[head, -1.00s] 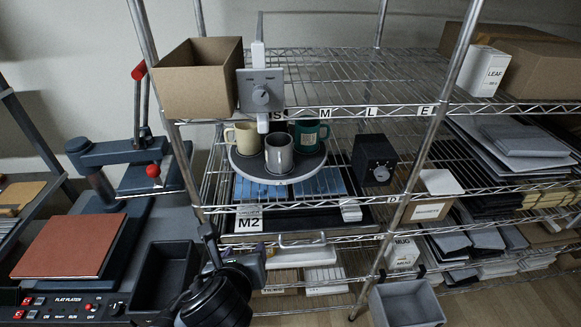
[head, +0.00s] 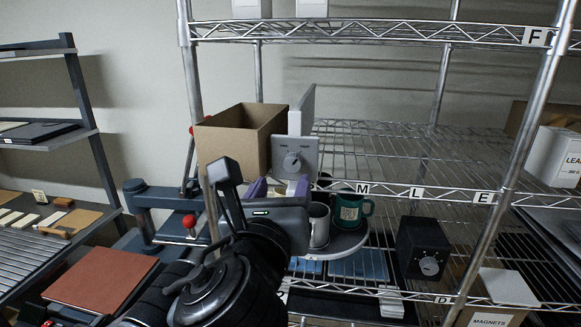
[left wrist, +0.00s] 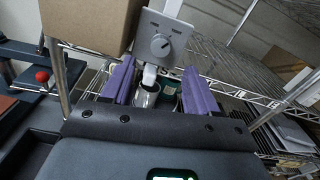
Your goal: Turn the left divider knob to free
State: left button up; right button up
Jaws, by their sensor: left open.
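The left divider knob (head: 292,161) is a round grey dial on a square grey plate (head: 309,148), fixed to the upright divider at the shelf's front edge, beside the cardboard box. It also shows in the left wrist view (left wrist: 161,45), above and beyond my fingers. My left gripper (head: 276,188) has purple fingers, spread apart and empty, just below and in front of the knob plate; it touches nothing that I can make out. In the left wrist view the open fingers (left wrist: 160,88) frame a grey mug (left wrist: 147,95) behind them. My right gripper is not in view.
An open cardboard box (head: 240,140) stands directly left of the knob. A green mug (head: 350,208) and the grey mug (head: 318,224) stand on a round tray (head: 350,240) below. A black box with a dial (head: 424,248) is farther right.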

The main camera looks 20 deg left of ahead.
aim_at(292, 165)
pick_arm(q)
jog(key=p+x, duration=0.1)
jog(key=x, duration=0.5)
jog(key=shift+w, duration=0.8)
jog(key=c, duration=1)
jog(key=shift+c, duration=0.2)
